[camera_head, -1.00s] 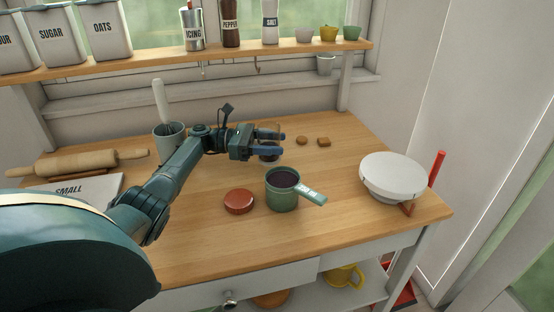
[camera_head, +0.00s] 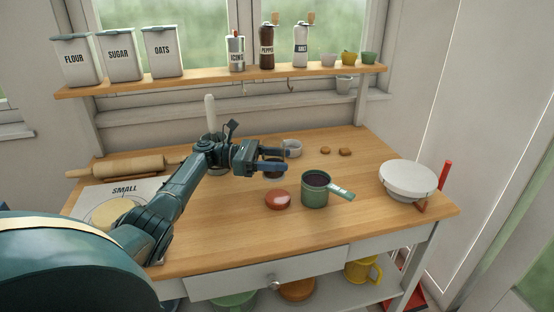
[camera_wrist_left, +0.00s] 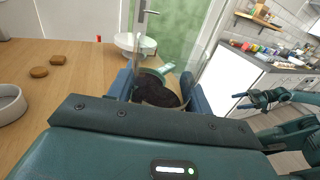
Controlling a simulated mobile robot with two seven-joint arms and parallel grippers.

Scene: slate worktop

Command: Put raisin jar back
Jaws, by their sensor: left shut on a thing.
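The raisin jar (camera_head: 273,169), a small clear jar with dark contents, is between the fingers of my left gripper (camera_head: 273,161), which is shut on it. In the left wrist view the jar (camera_wrist_left: 158,93) sits upright between both fingers, without a lid, dark pieces showing. In the head view the fingers hide part of it; I cannot tell whether it touches the worktop. A red lid (camera_head: 278,199) lies in front of it. My right gripper (camera_wrist_left: 248,100) shows at the right of the left wrist view, empty, fingers apart.
A white bowl (camera_head: 293,148) and two biscuits (camera_head: 345,152) are behind. The shelf (camera_head: 200,79) holds canisters, with bare stretches between.

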